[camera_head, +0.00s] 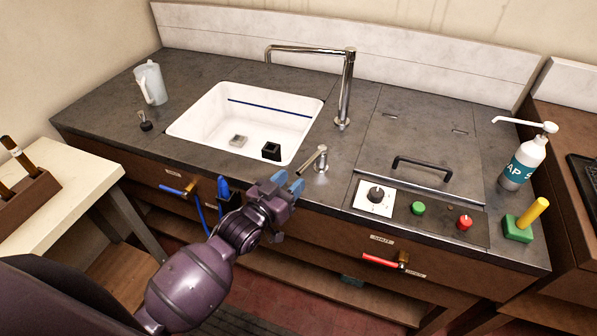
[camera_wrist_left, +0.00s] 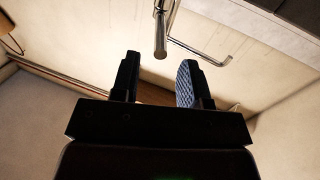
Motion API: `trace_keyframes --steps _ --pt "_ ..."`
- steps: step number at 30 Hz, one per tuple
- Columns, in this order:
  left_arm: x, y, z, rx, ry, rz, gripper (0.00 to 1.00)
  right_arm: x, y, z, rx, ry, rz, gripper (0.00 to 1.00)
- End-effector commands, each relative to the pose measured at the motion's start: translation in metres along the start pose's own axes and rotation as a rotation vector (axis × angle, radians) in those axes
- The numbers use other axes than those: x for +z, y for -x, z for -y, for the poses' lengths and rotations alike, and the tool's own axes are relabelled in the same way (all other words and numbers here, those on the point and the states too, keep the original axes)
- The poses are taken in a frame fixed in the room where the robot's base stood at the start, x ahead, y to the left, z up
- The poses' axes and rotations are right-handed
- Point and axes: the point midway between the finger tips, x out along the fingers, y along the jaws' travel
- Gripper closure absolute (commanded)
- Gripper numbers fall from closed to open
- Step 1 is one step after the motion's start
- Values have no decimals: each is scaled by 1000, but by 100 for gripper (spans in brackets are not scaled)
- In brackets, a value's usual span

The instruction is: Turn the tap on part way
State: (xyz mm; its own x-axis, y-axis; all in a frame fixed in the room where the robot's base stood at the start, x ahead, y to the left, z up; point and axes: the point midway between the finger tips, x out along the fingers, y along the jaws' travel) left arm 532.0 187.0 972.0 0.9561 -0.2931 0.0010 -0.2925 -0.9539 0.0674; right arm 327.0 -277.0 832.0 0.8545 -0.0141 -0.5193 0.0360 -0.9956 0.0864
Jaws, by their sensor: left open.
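The chrome tap has a tall spout (camera_head: 347,90) arching over the white sink (camera_head: 190,126). A separate short lever handle (camera_head: 318,159) stands on the counter at the sink's front right corner, its bar pointing toward the lower left. My left gripper (camera_head: 291,183) is open and empty, in front of the counter edge, just left of and below the lever, apart from it. In the left wrist view, the end of a metal bar, apparently the lever (camera_wrist_left: 160,38), shows beyond and between the open fingers (camera_wrist_left: 158,82). My right gripper is not in view.
A black block (camera_head: 271,151) and a grey piece lie in the sink. Right of the lever are a control panel with a knob (camera_head: 376,195) and a lid with a black handle (camera_head: 421,167). Blue and red valve levers sit on the cabinet front below.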

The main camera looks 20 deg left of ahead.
Motion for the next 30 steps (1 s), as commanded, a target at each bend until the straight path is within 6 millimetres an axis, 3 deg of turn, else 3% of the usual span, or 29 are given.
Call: trace_keyframes --steps 3,9,20,28,30 --pt "-1 -18 0 0 -1 -1 59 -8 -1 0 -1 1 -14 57" --pt "0 -34 0 0 0 0 59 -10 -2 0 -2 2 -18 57" --pt "0 -38 0 0 -1 1 59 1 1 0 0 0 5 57" --pt "0 -38 0 0 -1 1 99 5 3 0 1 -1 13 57" --pt "0 -38 0 0 -1 1 100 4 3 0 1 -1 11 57"
